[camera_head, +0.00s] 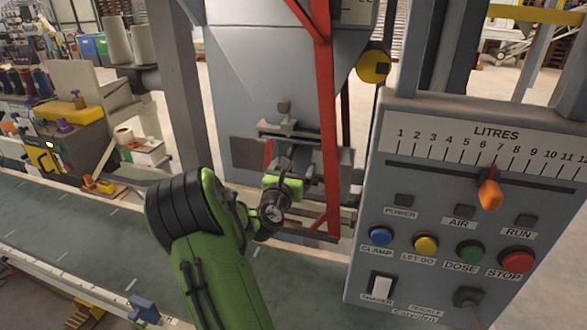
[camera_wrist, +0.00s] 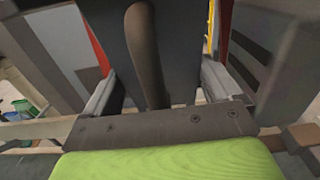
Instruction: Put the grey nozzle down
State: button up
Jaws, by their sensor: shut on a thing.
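My gripper (camera_head: 296,162) is in front of the filler's lower end in the head view, at the end of my green arm. In the wrist view its two light grey fingers (camera_wrist: 162,92) stand on either side of a dark grey body, which I take to be the grey nozzle (camera_wrist: 186,55). The gripper is shut on it. A brownish upright rod (camera_wrist: 148,55) shows in front of that body. In the head view my wrist and the filler's dark fittings hide most of what I hold, and its lower end is not visible.
The grey hopper (camera_head: 262,75) is above and behind my gripper. A red frame post (camera_head: 327,120) stands close to its right. The control panel (camera_head: 455,215) with coloured buttons is at the right. A dark green belt (camera_head: 85,235) runs at the left, mostly clear.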

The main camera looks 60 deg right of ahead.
jog(key=o, duration=1)
jog(key=shift+f, duration=0.15)
jog(key=shift+r, duration=0.2)
jog(key=a+f+m+t+y+b, duration=0.1)
jog(key=a+f+m+y, duration=0.15)
jog(key=a+m, duration=0.45)
jog(key=a+f+m+y+b, duration=0.15)
jog(key=a+m+y, duration=0.25)
jog(key=a, duration=0.7)
jog(key=a+f+m+t+y, duration=0.1)
jog(key=a+f+m+y, duration=0.3)
jog(key=a, duration=0.4)
jog(key=s+a+r+m+y, duration=0.2)
jog(key=s+a+y, duration=0.1)
jog(key=a, duration=0.8)
jog(key=s+a+r+m+y, duration=0.2)
jog(key=s+a+y, duration=0.1)
jog(key=a, duration=0.7)
jog(key=shift+a+r+m+t+y, duration=0.2)
jog(key=shift+a+m+t+y, duration=0.2)
jog(key=shift+y, duration=0.25)
